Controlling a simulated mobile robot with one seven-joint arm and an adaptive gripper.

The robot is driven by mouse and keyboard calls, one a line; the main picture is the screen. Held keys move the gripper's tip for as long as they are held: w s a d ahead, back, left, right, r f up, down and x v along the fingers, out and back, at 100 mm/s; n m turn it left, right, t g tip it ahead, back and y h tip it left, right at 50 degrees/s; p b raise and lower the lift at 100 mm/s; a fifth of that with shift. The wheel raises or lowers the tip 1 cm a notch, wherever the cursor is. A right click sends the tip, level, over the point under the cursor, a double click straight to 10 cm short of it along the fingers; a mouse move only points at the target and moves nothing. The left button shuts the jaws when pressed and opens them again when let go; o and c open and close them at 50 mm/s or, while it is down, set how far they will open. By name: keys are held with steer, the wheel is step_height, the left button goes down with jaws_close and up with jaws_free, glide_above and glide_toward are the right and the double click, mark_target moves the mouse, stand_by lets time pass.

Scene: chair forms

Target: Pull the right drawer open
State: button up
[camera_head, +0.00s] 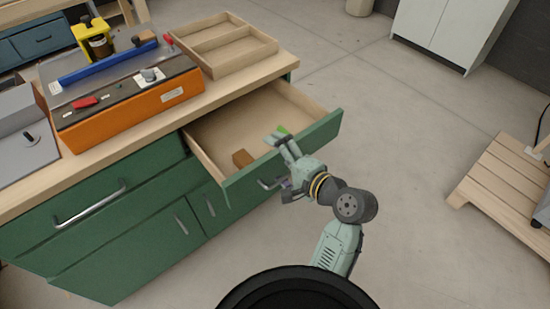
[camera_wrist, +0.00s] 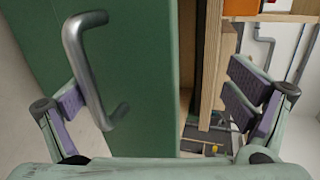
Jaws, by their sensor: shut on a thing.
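The right drawer (camera_head: 322,132) of the green cabinet stands well pulled out, and its pale wooden inside shows. My gripper (camera_head: 282,166) is at the drawer's green front, with one finger over the inner side and the other on the outer side near the metal handle (camera_head: 270,183). In the wrist view, the front panel (camera_wrist: 150,75) lies between the spread fingers, and the handle (camera_wrist: 88,65) passes in front of the left finger. The exact contact of the right finger is hard to tell.
The worktop holds an orange-sided machine (camera_head: 130,105) and an empty wooden divided tray (camera_head: 215,45). The left drawer (camera_head: 90,203) is shut. A wooden pallet (camera_head: 510,185) lies at the right. The floor between is clear.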

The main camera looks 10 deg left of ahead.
step_height(320, 180, up, 2)
steer(key=shift+s+d, duration=0.15)
steer(key=shift+s+d+p, duration=0.2)
steer(key=shift+d+p, duration=0.1)
steer(key=shift+d, duration=0.05)
steer(key=shift+c, duration=0.2)
steer(key=shift+f+p+v, duration=0.2)
steer(key=shift+p+v, duration=0.45)
steer(key=shift+v, duration=0.8)
steer(key=shift+c, duration=1.1)
steer(key=shift+v, duration=0.9)
steer(key=c, duration=1.1)
steer(key=s+d+p, duration=0.3)
steer(key=s+d, duration=0.1)
steer(key=d, duration=0.1)
steer(key=shift+s+r+p, duration=0.2)
steer(key=shift+s+p, duration=0.1)
steer(key=shift+p, duration=0.1)
steer(key=shift+c, duration=0.2)
